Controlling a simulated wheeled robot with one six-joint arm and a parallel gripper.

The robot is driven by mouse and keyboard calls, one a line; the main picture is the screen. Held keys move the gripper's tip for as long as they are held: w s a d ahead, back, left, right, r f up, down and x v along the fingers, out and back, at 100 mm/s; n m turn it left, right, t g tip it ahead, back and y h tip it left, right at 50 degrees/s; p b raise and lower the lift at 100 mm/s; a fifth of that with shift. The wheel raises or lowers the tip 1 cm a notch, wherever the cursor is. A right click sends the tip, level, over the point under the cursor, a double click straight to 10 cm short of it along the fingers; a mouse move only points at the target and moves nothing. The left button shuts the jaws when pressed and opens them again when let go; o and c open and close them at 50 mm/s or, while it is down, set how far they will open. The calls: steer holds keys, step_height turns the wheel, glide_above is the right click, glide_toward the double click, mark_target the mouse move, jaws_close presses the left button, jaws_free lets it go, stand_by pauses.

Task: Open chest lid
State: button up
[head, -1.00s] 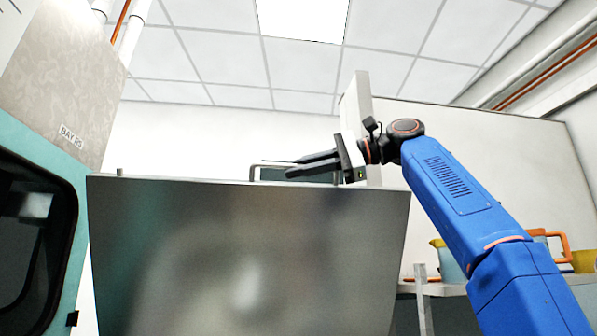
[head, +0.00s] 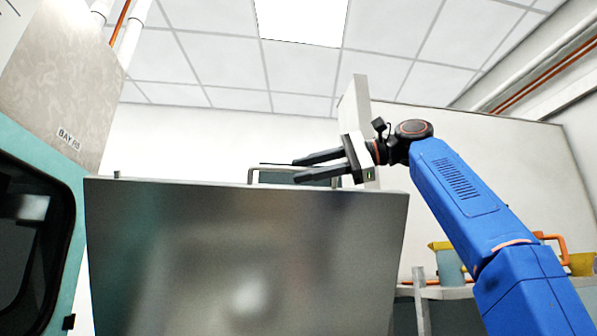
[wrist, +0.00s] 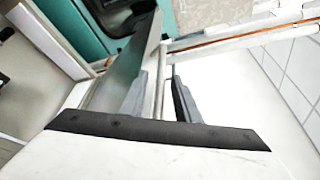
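The chest shows as a large brushed-metal panel (head: 245,255) in the head view. I cannot tell whether this panel is its front or its lid. A grey bar handle (head: 262,169) shows above the panel's top edge. My gripper (head: 298,169) is at the right part of the handle, its fingers apart and pointing left. In the wrist view my gripper (wrist: 160,78) also shows its two dark fingers apart. A thin pale bar lies in the gap between them; I cannot tell whether it touches either finger. The chest's inside is hidden.
A teal cabinet (head: 75,170) with a dark window stands at the left. A shelf (head: 440,292) with a teal and yellow container (head: 450,263) is at the right, behind my arm. The space above the chest is open.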

steer(key=shift+v, duration=2.6)
